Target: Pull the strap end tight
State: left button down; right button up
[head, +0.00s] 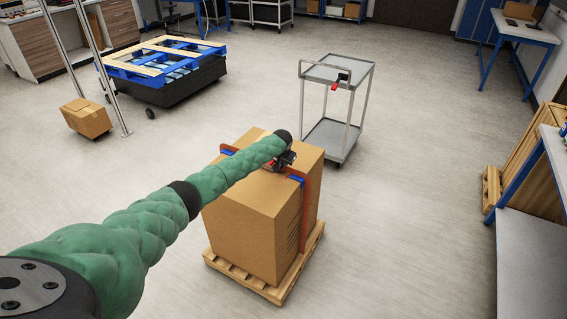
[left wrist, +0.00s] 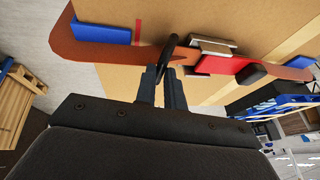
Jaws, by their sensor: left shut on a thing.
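A large cardboard box (head: 243,232) stands on a small wooden pallet (head: 275,292). An orange-brown strap (head: 306,205) runs over its top and down its side, with blue corner protectors (head: 296,180) under it at the edges. The strap also shows in the left wrist view (left wrist: 85,48), with a red and metal buckle (left wrist: 222,65) on it. My left gripper (head: 287,160) is at the box top beside the buckle. In the left wrist view its fingers (left wrist: 166,80) are shut on the dark strap end (left wrist: 169,50). My right gripper is not in view.
A grey cart (head: 340,75) stands behind the box, with a small red and black object on its top. A blue pallet (head: 165,62) on a dark base and a small carton (head: 86,118) are at left. A bench (head: 528,235) is at right. Open floor surrounds the pallet.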

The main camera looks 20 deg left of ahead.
pick_arm(q)
jog(key=d, duration=0.3)
jog(key=shift+s+p, duration=0.1)
jog(key=shift+p, duration=0.2)
jog(key=d, duration=0.7)
jog(key=shift+s, duration=0.3)
jog(key=c, duration=1.5)
grip_release()
jog(key=shift+d, duration=0.1)
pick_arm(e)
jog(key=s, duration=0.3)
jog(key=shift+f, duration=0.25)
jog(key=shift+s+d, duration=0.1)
